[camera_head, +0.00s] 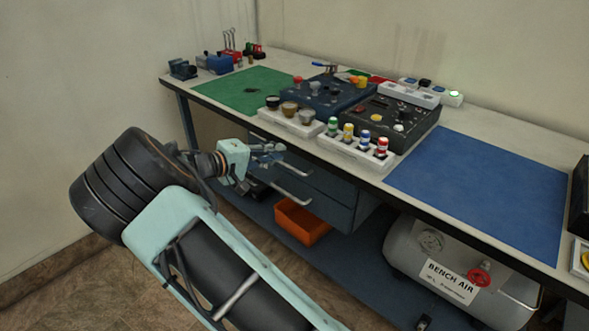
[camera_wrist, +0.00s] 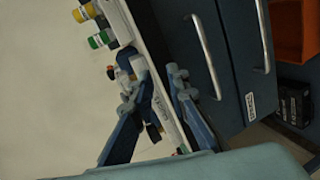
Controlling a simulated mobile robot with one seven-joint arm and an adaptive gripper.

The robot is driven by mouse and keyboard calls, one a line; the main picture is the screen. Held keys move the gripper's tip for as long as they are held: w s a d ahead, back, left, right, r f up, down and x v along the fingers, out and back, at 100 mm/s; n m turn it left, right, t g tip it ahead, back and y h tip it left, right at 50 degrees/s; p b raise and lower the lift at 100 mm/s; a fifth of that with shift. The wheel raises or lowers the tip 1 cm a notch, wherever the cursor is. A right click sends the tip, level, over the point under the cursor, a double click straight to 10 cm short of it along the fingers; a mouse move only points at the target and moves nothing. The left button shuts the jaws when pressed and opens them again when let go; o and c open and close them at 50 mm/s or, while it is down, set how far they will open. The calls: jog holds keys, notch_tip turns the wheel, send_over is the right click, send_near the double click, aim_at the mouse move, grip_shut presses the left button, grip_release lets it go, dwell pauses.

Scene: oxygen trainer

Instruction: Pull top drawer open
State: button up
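The top drawer (camera_head: 325,178) is a dark blue-grey front under the bench top and looks closed. Its pale bar handle (camera_head: 296,170) shows just right of my gripper (camera_head: 278,152). A second drawer handle (camera_head: 290,192) is below it. In the wrist view, turned on its side, the top drawer handle (camera_wrist: 206,55) is right of my gripper (camera_wrist: 152,88), and the lower handle (camera_wrist: 263,35) is further right. My gripper's two fingers are spread apart, with the bench edge seen between them. I see no contact with the handle.
The pale bench edge (camera_wrist: 150,65) runs close by the fingers. Bottles with coloured caps (camera_head: 357,138) stand near the front edge of the bench top. An orange bin (camera_head: 301,221) sits on the lower shelf, and a grey air tank (camera_head: 410,245) is to the right.

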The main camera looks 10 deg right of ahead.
jog(key=n+t, duration=0.1)
jog(key=n, duration=0.1)
send_near(288, 167)
jog(key=b+x, duration=0.2)
jog(key=x, duration=0.8)
jog(key=shift+w+d+f, duration=0.1)
jog(key=shift+d, duration=0.2)
jog(key=shift+c, duration=0.2)
grip_shut()
